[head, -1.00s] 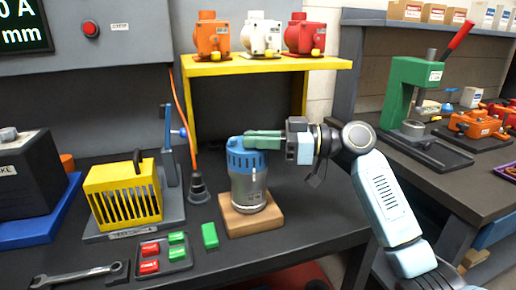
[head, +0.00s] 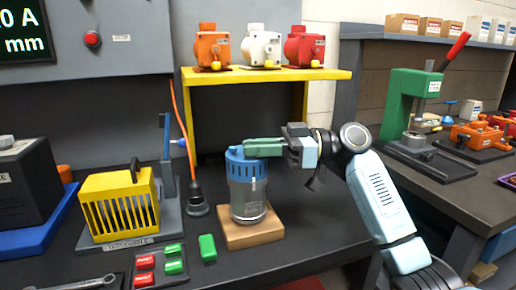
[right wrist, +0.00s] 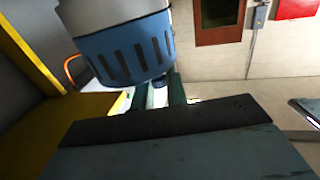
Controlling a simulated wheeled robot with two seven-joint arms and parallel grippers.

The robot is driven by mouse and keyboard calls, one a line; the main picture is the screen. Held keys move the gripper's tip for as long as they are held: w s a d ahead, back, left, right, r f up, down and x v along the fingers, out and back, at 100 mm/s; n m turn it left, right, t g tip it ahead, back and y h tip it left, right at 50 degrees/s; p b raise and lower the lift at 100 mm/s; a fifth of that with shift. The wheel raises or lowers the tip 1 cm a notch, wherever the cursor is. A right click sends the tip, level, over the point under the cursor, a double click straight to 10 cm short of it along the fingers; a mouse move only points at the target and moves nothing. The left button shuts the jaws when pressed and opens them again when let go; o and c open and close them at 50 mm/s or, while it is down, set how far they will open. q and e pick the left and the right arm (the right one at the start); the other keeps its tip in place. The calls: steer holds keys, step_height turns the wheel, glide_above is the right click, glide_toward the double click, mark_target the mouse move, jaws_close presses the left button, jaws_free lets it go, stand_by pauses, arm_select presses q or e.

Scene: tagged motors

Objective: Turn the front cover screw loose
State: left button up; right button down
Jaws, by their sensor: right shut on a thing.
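The motor (head: 248,192) has a grey body and a slotted blue cover, and stands upright on a wooden block (head: 232,238). My right gripper (head: 258,149) reaches in from the right, its green fingers level across the top of the blue cover. In the right wrist view the blue cover (right wrist: 125,55) fills the upper left, and the two fingers (right wrist: 159,94) are against its edge. They are shut on a small grey piece between them, seemingly the front cover screw (right wrist: 158,97), mostly hidden. My left gripper is not in view.
A yellow shelf (head: 270,77) with orange, white and red motors stands behind. A green press (head: 412,95) stands on the right bench.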

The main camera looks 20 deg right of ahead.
steer(key=shift+f, duration=0.1)
steer(key=c, duration=1.4)
jaws_free()
steer(key=shift+c, duration=0.2)
